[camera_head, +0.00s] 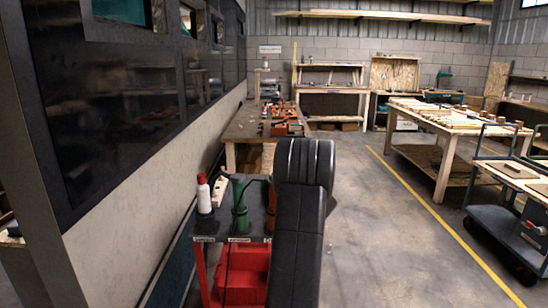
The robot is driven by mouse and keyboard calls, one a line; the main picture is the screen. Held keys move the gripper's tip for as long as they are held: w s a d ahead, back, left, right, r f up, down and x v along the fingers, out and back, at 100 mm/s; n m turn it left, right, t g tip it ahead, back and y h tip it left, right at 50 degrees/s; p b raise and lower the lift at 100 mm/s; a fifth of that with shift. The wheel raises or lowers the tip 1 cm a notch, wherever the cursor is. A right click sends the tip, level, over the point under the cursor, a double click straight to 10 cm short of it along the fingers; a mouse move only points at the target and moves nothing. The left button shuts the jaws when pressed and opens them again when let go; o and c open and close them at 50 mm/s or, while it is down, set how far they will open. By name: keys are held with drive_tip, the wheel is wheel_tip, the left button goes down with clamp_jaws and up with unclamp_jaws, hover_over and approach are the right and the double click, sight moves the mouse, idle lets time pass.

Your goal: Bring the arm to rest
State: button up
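My black arm (298,235) rises from the bottom edge in the middle of the head view. Its upper end is a rounded, ribbed dark part (304,162). I cannot see the gripper or its fingers, so whether it holds anything is hidden. The arm covers part of a small cart behind it.
The cart top (223,226) holds a white bottle with a red cap (204,195) and a green bottle (239,208); red bins (243,272) sit below. A workbench (247,125) stands beyond. A wooden table (440,150) and dark trolley (505,240) stand right. Floor between is clear.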

drive_tip(key=v, duration=0.9)
drive_tip(key=x, duration=1.3)
drive_tip(key=shift+w+a, duration=0.2)
drive_tip(key=shift+w, duration=0.1)
drive_tip(key=shift+f+h+b, duration=0.3)
drive_tip(key=shift+f+b, duration=0.05)
drive_tip(key=shift+b, duration=0.25)
drive_tip(key=shift+s+d+r+m+t+b, duration=0.1)
drive_tip(key=shift+s+r+m+t+b, duration=0.1)
drive_tip(key=shift+m+t+b, duration=0.2)
drive_tip(key=m+h+b, duration=0.1)
drive_tip(key=h+b, duration=0.1)
drive_tip(key=b, duration=0.1)
drive_tip(key=shift+f+t, duration=0.1)
drive_tip(key=shift+t, duration=0.3)
drive_tip(key=m+h+b, duration=0.1)
drive_tip(key=b, duration=0.1)
drive_tip(key=shift+t+h+b, duration=0.3)
drive_tip(key=shift+b, duration=0.05)
drive_tip(key=shift+r+m+t+h+b, duration=0.15)
drive_tip(key=shift+m+h+b, duration=0.1)
drive_tip(key=shift+m+h, duration=0.3)
drive_tip(key=shift+r+m+t+h+b, duration=0.1)
drive_tip(key=shift+m+t+h+b, duration=0.2)
drive_tip(key=shift+h, duration=0.35)
drive_tip(key=shift+r, duration=0.1)
drive_tip(key=m+h+p, duration=0.2)
drive_tip(key=h+p, duration=0.1)
drive_tip(key=p, duration=0.2)
drive_tip(key=shift+r, duration=0.15)
